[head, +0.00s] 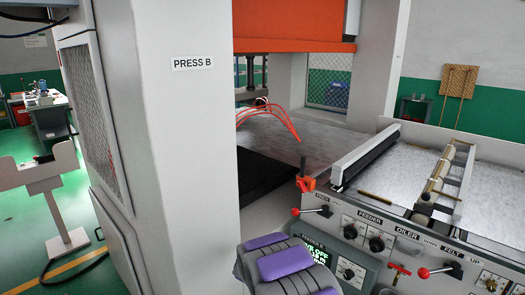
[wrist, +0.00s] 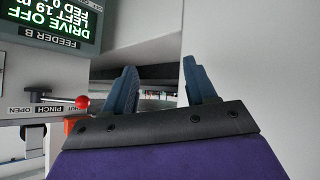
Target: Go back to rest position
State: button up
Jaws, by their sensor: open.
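My gripper (wrist: 160,68) shows in the wrist view with its two blue-grey fingers spread apart and nothing between them. Behind the fingers is a dark gap beside pale machine panels. In the head view, a purple and grey padded part of my arm (head: 285,264) rises from the bottom edge, in front of the feeder panel and beside the press column. The fingertips cannot be made out in the head view.
The press column marked PRESS B (head: 190,150) stands close on the left. The feeder control panel (head: 400,245), with red-knobbed levers, is at the right. A display (wrist: 50,22) and a red knob (wrist: 82,103) are left of the fingers.

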jog(key=s+d+r+g+y, duration=0.2)
jog(key=s+r+g, duration=0.1)
jog(key=s+r, duration=0.55)
jog(key=s+d+r+m+g, duration=0.1)
jog(key=s+d, duration=0.4)
jog(key=s, duration=1)
jog(key=s+d+r+m+g+h, duration=0.1)
jog(key=s+d+r+g, duration=0.3)
jog(key=s, duration=1.1)
jog(key=s+d+r+m+g+h, duration=0.1)
jog(key=s+d, duration=0.5)
jog(key=s, duration=1)
jog(key=r+g, duration=0.1)
jog(key=g, duration=0.1)
jog(key=shift+d+r+m+g, duration=0.35)
jog(key=shift+r+m+g, duration=0.05)
